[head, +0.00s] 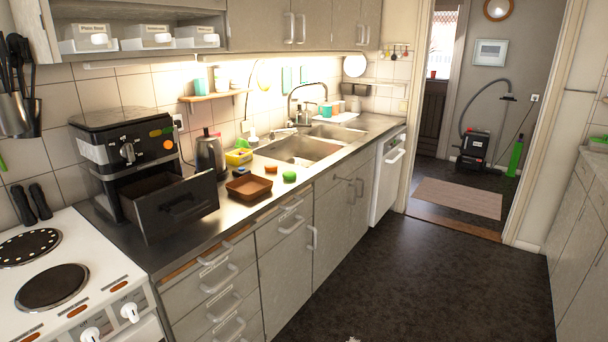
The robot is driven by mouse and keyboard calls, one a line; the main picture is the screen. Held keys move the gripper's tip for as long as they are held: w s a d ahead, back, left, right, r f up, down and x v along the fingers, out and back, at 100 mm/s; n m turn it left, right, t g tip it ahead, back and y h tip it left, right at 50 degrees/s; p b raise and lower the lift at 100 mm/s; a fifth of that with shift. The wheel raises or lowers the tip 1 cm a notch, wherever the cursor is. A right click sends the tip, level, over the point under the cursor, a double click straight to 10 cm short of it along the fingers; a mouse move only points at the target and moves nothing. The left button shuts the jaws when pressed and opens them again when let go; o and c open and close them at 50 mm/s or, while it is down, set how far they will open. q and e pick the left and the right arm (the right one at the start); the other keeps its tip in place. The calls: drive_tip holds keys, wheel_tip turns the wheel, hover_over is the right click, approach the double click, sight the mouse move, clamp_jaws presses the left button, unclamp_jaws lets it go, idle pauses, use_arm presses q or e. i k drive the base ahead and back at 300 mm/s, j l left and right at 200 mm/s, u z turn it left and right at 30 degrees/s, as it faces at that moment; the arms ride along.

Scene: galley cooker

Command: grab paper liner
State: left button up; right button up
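A brown, shallow, square tray-shaped piece with raised sides (249,187), which looks like the paper liner, lies on the steel counter. It sits just right of the air fryer's pulled-out drawer (180,209). The black and silver air fryer (124,150) stands at the left end of the counter, and its drawer is open toward the room. The inside of the drawer shows only in part. Neither of my grippers shows in the head view.
A green item (289,177) and a small orange-brown item (271,169) lie beside the brown piece. A kettle (211,155) and a yellow container (239,156) stand behind. The white cooker (70,280) is at left. The dark floor (430,270) is clear.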

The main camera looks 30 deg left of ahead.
sight(249, 187)
drive_tip(key=i+u, duration=0.25)
drive_tip(key=i, duration=0.3)
drive_tip(key=i+u, duration=0.2)
drive_tip(key=i, duration=0.35)
drive_tip(key=i+l+u, duration=0.25)
drive_tip(key=i, duration=0.3)
